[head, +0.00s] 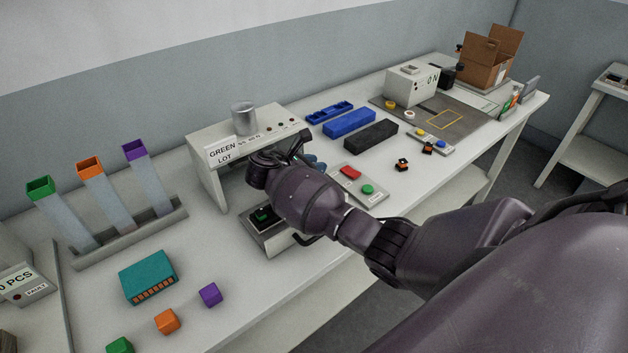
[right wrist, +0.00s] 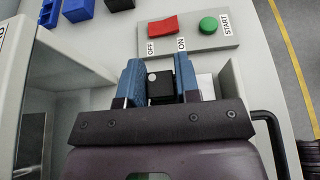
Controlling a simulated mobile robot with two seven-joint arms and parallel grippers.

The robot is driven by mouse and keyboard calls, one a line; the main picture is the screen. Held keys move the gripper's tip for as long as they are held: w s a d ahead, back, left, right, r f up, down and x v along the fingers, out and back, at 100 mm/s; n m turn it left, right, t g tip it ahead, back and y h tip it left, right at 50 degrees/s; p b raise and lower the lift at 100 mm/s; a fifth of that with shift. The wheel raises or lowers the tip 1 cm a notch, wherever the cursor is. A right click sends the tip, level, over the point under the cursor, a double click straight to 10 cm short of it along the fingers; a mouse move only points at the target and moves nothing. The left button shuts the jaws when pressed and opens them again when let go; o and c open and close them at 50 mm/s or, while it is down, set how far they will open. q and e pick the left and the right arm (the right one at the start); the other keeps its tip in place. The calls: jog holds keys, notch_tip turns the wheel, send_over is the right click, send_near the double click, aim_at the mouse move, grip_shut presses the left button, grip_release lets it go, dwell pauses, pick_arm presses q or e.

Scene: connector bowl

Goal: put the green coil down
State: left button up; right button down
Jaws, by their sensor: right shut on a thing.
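My right gripper (right wrist: 158,82) is shut on a small part, taken as the green coil (right wrist: 160,90). Only a black end face with a pale round dot shows between the blue fingers in the right wrist view; no green shows on it. In the head view the right gripper (head: 315,162) is in front of the grey stand marked GREEN LOT (head: 208,158), and the held part is hidden there. Below the hand is a small bench device (head: 252,226) with a black top and a green patch, partly covered by my arm. My left gripper is not in view.
A switch panel (head: 360,186) with red and green buttons lies just beyond the fingers. Blue (head: 349,122) and black (head: 371,135) bins stand behind it. Orange-and-black coils (head: 402,165) lie to the right. Front left are a teal block (head: 148,272), coloured cubes (head: 210,294) and upright chutes.

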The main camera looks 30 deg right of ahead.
jog(key=shift+f, duration=0.65)
jog(key=shift+f+b, duration=0.35)
jog(key=shift+f, duration=1.5)
jog(key=shift+f, duration=0.35)
jog(key=shift+s+a+f, duration=0.1)
jog(key=shift+f, duration=0.2)
